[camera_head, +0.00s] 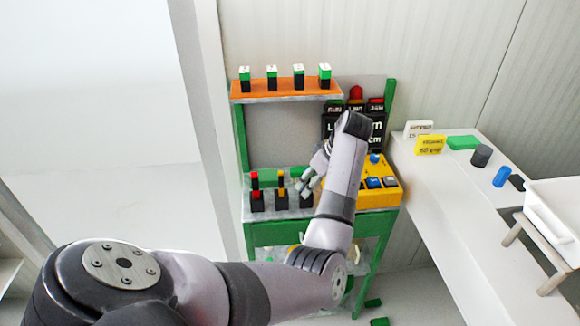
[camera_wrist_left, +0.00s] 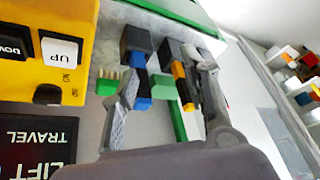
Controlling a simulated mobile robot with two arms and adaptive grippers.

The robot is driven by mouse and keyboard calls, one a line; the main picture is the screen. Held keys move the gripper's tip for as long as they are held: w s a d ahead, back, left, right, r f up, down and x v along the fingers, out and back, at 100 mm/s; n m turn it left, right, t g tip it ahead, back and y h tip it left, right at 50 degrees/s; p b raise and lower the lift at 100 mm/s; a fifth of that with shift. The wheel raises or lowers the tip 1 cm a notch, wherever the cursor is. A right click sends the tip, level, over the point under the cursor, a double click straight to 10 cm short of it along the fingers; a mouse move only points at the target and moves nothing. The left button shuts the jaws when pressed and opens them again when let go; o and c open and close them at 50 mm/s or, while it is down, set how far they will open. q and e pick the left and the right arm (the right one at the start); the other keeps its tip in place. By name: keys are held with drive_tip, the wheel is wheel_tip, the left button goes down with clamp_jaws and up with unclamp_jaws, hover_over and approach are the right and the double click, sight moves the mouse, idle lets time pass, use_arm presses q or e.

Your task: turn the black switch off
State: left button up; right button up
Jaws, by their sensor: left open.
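The yellow control box (camera_head: 391,196) stands at the right end of the green bench, partly hidden behind my left arm in the head view. In the left wrist view the yellow box (camera_wrist_left: 28,75) fills the upper left, with a white UP button and a dark DOWN button. A small black part (camera_wrist_left: 47,94) sits near its lower edge and may be the black switch; its setting cannot be told. My left gripper (camera_head: 311,181) is open left of the box, over the bench. Its spread fingers (camera_wrist_left: 165,72) show right of the box, with coloured blocks beyond them.
An orange shelf (camera_head: 288,88) with several black, green and white blocks is above. Black blocks with red and yellow tops (camera_head: 256,199) stand on the bench at left. A white counter (camera_head: 440,205) with a yellow sign (camera_head: 430,145) and a white bin (camera_head: 555,215) is at right.

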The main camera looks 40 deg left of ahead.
use_arm(q)
drive_tip(key=s+d+f+m+t, duration=0.2)
drive_tip(key=s+f+m, duration=0.6)
drive_tip(key=s+f, duration=0.2)
drive_tip(key=shift+s+d+f+t, duration=0.25)
drive_tip(key=shift+s+d+t, duration=0.15)
drive_tip(key=shift+s, duration=0.1)
drive_tip(key=s+d+f+m+h+b, duration=0.1)
drive_tip(key=s+d+f+m, duration=0.2)
drive_tip(key=f, duration=0.7)
drive_tip(key=s+d+f+m+h, duration=0.1)
drive_tip(key=s+d+f+m, duration=0.25)
drive_tip(key=f, duration=0.75)
drive_tip(key=s+d+f+m+b, duration=0.1)
drive_tip(key=s+d+f+m, duration=0.15)
drive_tip(key=f, duration=0.75)
drive_tip(key=s+d+f+m+h, duration=0.1)
drive_tip(key=s+d+f, duration=0.1)
drive_tip(key=s+f, duration=0.3)
drive_tip(key=s+d+f+m+h, duration=0.1)
drive_tip(key=s+f, duration=0.4)
drive_tip(key=s, duration=0.9)
drive_tip(key=s+d+f+m+g, duration=0.1)
drive_tip(key=s+d+f, duration=0.1)
drive_tip(key=s+f, duration=0.3)
drive_tip(key=s, duration=0.4)
drive_tip(key=shift+s+d+h, duration=0.15)
drive_tip(key=shift+d+h, duration=0.15)
drive_tip(key=shift+h, duration=0.1)
